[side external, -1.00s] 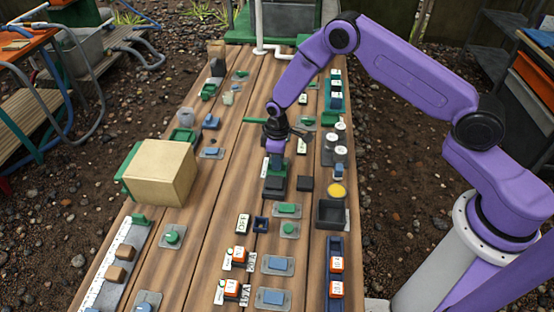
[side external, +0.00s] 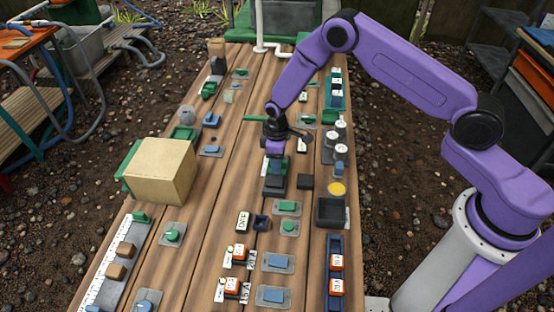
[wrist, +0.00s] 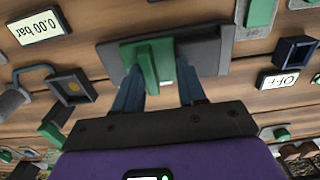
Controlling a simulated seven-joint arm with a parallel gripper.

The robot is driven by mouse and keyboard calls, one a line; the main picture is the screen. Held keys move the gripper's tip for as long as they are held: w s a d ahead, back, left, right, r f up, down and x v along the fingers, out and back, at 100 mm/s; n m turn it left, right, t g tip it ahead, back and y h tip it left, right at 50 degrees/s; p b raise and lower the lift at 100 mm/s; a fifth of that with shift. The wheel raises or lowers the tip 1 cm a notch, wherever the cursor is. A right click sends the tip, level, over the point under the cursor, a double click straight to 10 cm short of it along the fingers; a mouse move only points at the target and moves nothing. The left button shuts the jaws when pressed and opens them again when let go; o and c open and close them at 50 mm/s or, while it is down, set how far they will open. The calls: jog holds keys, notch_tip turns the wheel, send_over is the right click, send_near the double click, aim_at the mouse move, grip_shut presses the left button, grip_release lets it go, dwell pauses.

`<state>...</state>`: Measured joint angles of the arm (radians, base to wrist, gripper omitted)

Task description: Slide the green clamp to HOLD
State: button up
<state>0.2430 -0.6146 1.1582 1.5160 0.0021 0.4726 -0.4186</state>
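The green clamp (wrist: 148,62) stands on a dark grey base plate (wrist: 215,52) near the top middle of the wrist view. My gripper (wrist: 160,72) is down at the clamp, with one blue-grey finger on each side of its green block. The fingers are part-way apart; whether they press on the block or leave a small gap cannot be told. In the side view my gripper (side external: 275,163) is over the same plate (side external: 274,188) mid-bench, and my gripper mostly hides the clamp. No HOLD marking can be read.
An OFF label (side external: 243,222) sits nearer the camera. A large tan box (side external: 160,172) stands at left. Several small switches and fittings crowd the wooden bench.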

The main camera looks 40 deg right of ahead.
dwell(0.4)
jog(key=shift+w+r, duration=0.1)
jog(key=shift+r, duration=0.15)
notch_tip(320, 180, up, 7)
jog(key=shift+f, duration=0.2)
dwell(0.3)
jog(key=shift+d, duration=0.1)
